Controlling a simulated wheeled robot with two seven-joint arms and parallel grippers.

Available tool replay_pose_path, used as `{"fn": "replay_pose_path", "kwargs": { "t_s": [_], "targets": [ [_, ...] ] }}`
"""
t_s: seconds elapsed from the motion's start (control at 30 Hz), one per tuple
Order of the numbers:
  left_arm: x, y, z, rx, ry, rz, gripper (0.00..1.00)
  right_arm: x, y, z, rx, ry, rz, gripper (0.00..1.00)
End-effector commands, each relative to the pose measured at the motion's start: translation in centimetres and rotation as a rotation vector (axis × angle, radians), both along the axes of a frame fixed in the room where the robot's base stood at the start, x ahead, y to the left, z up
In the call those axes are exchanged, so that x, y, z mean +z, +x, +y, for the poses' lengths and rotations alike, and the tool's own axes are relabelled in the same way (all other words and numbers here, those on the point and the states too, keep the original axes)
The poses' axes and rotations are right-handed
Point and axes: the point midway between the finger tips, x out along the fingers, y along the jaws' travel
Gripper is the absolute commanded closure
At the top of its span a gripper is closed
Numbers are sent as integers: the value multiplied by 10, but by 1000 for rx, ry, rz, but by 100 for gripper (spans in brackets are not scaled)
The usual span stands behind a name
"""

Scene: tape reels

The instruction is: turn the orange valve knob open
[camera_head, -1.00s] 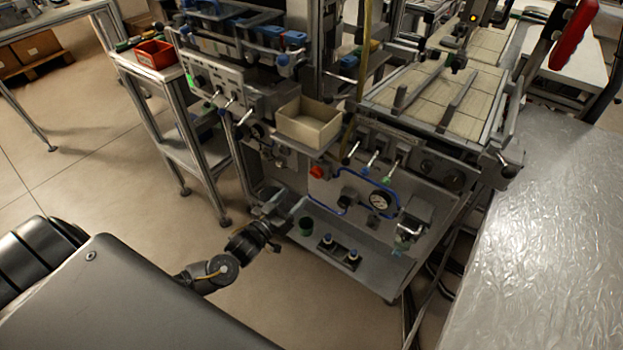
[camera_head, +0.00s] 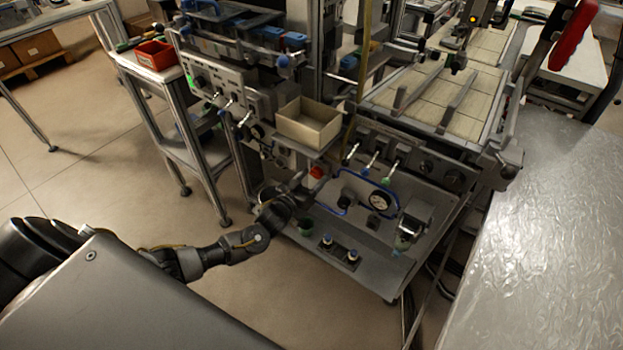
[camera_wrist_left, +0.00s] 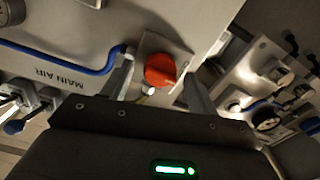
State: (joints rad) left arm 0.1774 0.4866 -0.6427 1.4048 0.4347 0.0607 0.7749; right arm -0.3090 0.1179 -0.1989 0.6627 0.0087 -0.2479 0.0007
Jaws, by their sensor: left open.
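The orange valve knob (camera_head: 317,172) is on the front panel of the machine, below the beige box. In the left wrist view the knob (camera_wrist_left: 160,70) shows as a rounded orange cap on a grey plate. My left gripper (camera_head: 305,181) is at the panel just left of the knob in the head view. In the left wrist view my left gripper (camera_wrist_left: 158,78) is open, with one finger on each side of the knob. I see a gap beside the knob; whether either finger touches it I cannot tell. My right gripper is not in view.
A blue hose (camera_wrist_left: 70,62) runs beside the knob, near lettering reading MAIN AIR.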

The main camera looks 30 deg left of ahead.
Motion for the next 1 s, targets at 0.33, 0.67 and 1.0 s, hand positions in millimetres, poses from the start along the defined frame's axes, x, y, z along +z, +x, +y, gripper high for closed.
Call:
{"fn": "replay_pose_path", "kwargs": {
  "t_s": [0.33, 0.67, 1.0],
  "targets": [
    [0, 0, 0, 0, 0, 0, 79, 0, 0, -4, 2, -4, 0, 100],
    [0, 0, 0, 0, 34, -6, 85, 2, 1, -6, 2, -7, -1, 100],
    [1, 0, 0, 1, 250, -36, 85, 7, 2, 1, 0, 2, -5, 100]
  ]
}}
